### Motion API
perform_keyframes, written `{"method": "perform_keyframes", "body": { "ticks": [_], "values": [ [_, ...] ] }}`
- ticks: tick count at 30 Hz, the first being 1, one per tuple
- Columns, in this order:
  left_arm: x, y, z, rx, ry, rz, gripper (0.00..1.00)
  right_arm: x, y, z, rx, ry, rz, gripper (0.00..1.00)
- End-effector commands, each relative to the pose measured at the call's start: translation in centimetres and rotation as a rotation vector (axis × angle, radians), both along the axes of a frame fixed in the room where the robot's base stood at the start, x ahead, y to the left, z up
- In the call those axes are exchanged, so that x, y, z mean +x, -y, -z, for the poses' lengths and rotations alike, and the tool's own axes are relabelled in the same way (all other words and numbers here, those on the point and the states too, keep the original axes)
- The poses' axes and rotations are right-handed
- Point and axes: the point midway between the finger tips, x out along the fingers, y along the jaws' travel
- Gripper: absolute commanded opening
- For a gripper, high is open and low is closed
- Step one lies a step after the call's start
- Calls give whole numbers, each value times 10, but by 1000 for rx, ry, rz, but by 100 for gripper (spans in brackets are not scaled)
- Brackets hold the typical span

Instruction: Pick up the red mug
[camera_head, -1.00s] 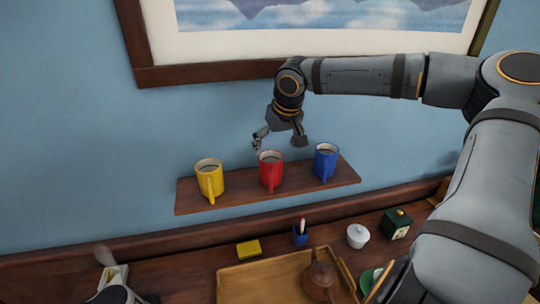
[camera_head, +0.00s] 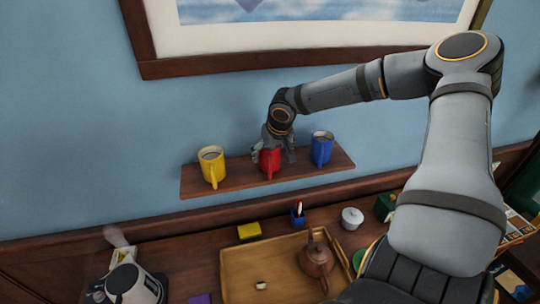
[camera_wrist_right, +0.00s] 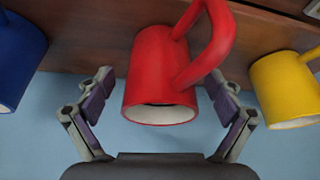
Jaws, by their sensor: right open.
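The red mug (camera_head: 270,163) stands upright on the wooden wall shelf, between a yellow mug and a blue mug. My right gripper (camera_head: 272,156) is open and comes down over it from above, hiding its upper part in the head view. In the right wrist view the red mug (camera_wrist_right: 163,85) sits between the two open fingers of my right gripper (camera_wrist_right: 162,100), one on each side. I cannot see either finger clearly pressing on the mug. My left gripper does not show.
The yellow mug (camera_head: 211,166) and the blue mug (camera_head: 321,148) flank it closely on the shelf (camera_head: 240,183).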

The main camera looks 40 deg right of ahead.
Motion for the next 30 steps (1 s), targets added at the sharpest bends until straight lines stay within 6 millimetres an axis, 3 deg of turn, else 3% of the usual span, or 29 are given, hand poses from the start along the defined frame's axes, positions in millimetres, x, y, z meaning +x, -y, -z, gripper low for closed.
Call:
{"method": "perform_keyframes", "body": {
  "ticks": [9,24,30],
  "values": [
    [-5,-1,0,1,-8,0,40,2,0,7,1,0,-1,91],
    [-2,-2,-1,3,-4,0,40,2,0,7,1,0,-1,23],
    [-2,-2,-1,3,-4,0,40,2,0,6,0,1,-1,22]
  ]
}}
